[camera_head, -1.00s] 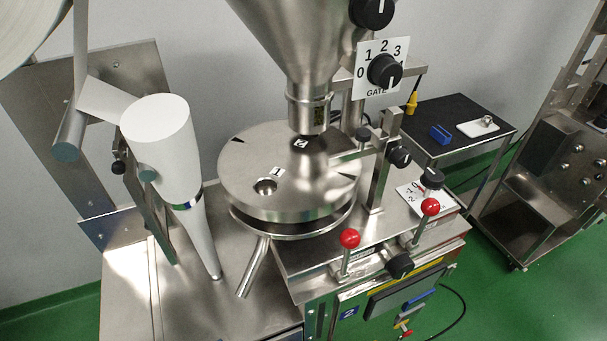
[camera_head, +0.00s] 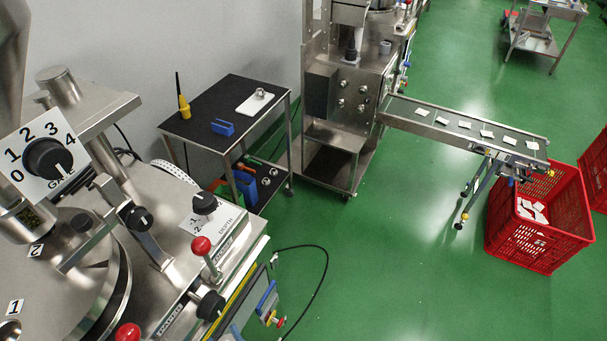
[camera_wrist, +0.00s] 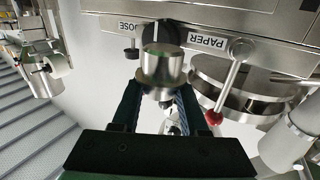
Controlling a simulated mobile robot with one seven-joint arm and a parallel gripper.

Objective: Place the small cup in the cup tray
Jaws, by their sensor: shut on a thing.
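My gripper (camera_wrist: 160,92) shows in the wrist view, its dark fingers shut on a small cup (camera_wrist: 162,66). The cup is shiny metal and round, held at the fingertips clear of the machine panel behind it. My gripper does not show in the head view. There, a small white tray (camera_head: 246,107) lies on a black-topped side table (camera_head: 205,112), with a small metal piece (camera_head: 260,92) on it. I cannot tell for sure that this is the cup tray.
A blue block (camera_head: 222,128) and a yellow-based tool (camera_head: 184,108) share the tabletop. The dosing machine (camera_head: 170,215) with red-knobbed levers stands at left. A conveyor (camera_head: 465,128) and a red crate (camera_head: 540,236) stand at right. Green floor between is free, except for a black cable.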

